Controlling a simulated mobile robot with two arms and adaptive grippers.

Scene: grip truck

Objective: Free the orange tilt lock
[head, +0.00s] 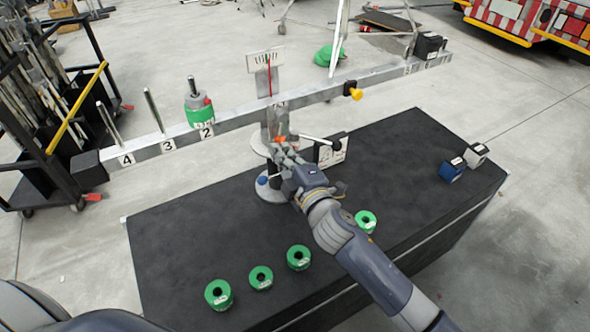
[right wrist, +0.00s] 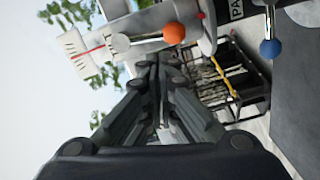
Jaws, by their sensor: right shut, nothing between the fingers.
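The orange tilt lock (head: 280,139) is a small knob on the balance stand's post, just below the long beam. In the right wrist view the orange ball (right wrist: 174,33) sits on a short metal rod, just beyond and above the fingertips. My right gripper (head: 282,151) reaches in from the lower right and is close to the knob. Its fingers (right wrist: 158,62) are shut and empty; a small gap to the ball seems to show, but contact is hard to judge. My left gripper is not in view.
The balance beam (head: 235,117) slopes up to the right, with a green weight (head: 200,110) on a peg. Several green weights, including one (head: 218,294), stand on the black table (head: 175,240). A blue knob (right wrist: 270,47) is near the base. Blue and white blocks sit right.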

